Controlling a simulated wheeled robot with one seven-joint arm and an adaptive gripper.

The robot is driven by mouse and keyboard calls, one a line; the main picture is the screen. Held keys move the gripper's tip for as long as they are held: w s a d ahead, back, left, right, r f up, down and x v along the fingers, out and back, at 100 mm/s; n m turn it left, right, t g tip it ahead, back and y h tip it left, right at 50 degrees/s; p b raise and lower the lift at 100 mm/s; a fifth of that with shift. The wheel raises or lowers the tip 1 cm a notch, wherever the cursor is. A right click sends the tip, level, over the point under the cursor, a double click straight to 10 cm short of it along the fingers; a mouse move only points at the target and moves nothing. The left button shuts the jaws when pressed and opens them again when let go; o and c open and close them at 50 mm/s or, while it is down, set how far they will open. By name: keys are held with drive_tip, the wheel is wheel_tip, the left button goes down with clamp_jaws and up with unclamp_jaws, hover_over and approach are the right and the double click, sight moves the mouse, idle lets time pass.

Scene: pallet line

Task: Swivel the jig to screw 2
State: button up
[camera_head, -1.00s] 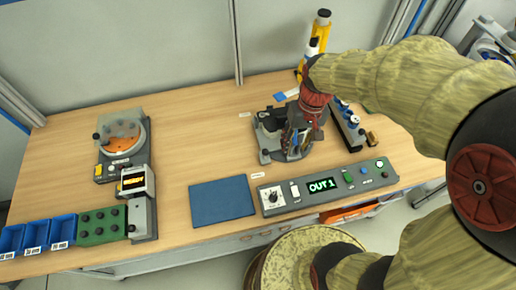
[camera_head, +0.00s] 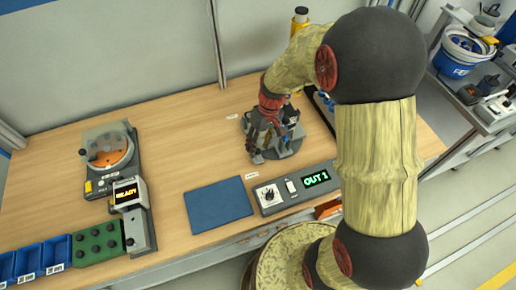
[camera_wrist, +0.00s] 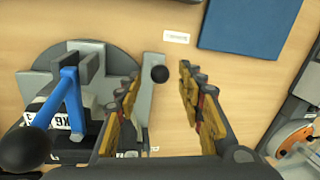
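The jig (camera_head: 288,147) stands on the bench in the head view, partly hidden behind my gripper. In the wrist view its round dark base (camera_wrist: 118,62) fills the left side, with grey blocks, a blue lever (camera_wrist: 70,92) ending in a black ball, and a white label. A small black ball knob (camera_wrist: 160,74) stands beside a grey upright plate at the jig's right edge. My gripper (camera_wrist: 158,80) is open, its fingers either side of the knob in this view, with gaps at both sides. In the head view my gripper (camera_head: 257,150) points down at the jig's left side.
A control box (camera_head: 300,190) reading "OUT 1" and a blue mat (camera_head: 218,204) lie in front of the jig. A screw feeder (camera_head: 108,160), a display reading "READY" and blue bins (camera_head: 28,262) are at left. Bare bench lies between feeder and jig.

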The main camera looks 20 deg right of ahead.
drive_tip(key=shift+a+f, duration=0.1)
drive_tip(key=shift+f, duration=0.7)
drive_tip(key=c, duration=0.3)
clamp_jaws()
